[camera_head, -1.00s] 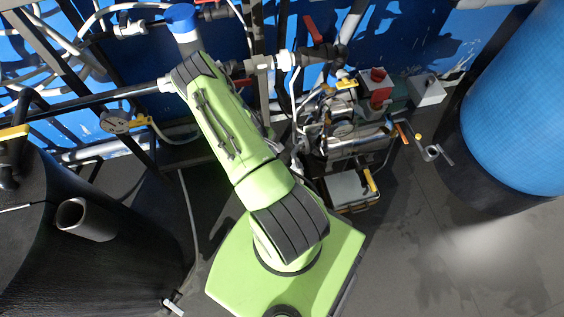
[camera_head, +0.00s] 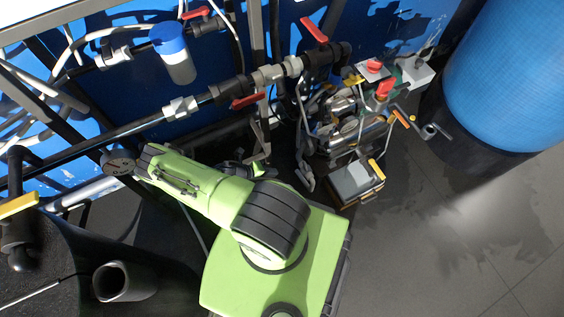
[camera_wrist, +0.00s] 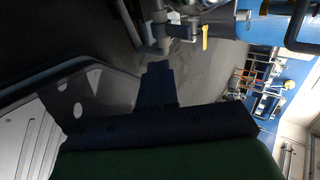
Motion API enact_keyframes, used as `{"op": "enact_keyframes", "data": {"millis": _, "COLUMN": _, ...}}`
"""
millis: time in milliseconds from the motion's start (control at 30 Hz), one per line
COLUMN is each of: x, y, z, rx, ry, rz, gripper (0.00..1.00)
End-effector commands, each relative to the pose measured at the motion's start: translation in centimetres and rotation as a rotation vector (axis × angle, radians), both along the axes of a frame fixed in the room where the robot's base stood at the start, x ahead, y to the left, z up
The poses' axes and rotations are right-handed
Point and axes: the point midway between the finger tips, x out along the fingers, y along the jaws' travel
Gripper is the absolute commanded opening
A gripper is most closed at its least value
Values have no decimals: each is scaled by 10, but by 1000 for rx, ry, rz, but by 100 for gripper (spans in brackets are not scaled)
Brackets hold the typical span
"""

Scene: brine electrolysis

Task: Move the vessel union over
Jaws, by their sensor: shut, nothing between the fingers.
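I cannot tell for sure which fitting is the vessel union. In the head view a light grey union-like fitting (camera_head: 181,107) sits on the dark horizontal pipe, and another pale fitting (camera_head: 268,74) sits further right on the same line. My gripper (camera_wrist: 158,75) shows in the wrist view as dark fingers, shut and empty. Just beyond its tips in that view is a grey pipe fitting (camera_wrist: 160,28) with a yellow-handled valve (camera_wrist: 204,37) to its right. In the head view my green arm reaches left, and I cannot make out the gripper clearly.
A blue-topped clear canister (camera_head: 173,55) and red-handled valves (camera_head: 249,100) are on the pipework. A dark vessel (camera_head: 60,270) with a round pipe stub (camera_head: 112,281) stands lower left. A large blue tank (camera_head: 510,75) stands right. Floor (camera_head: 450,240) at the lower right is clear.

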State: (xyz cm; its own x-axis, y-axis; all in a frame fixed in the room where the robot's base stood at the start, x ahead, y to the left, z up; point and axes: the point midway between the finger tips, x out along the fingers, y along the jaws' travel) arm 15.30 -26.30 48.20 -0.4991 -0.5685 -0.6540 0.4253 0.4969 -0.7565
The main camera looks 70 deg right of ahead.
Motion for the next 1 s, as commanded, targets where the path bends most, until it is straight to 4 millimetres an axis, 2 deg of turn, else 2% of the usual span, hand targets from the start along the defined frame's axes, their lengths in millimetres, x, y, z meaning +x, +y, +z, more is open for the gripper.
{"op": "enact_keyframes", "data": {"millis": 467, "x": -51, "y": -56, "z": -68, "rx": -1, "ry": -4, "rz": -11, "gripper": 0}}
{"op": "enact_keyframes", "data": {"millis": 533, "x": -59, "y": -66, "z": -60, "rx": -2, "ry": -5, "rz": -11, "gripper": 0}}
{"op": "enact_keyframes", "data": {"millis": 700, "x": -71, "y": -80, "z": -56, "rx": -1, "ry": -6, "rz": -8, "gripper": 0}}
{"op": "enact_keyframes", "data": {"millis": 1000, "x": -73, "y": -83, "z": -55, "rx": 0, "ry": -5, "rz": -6, "gripper": 0}}
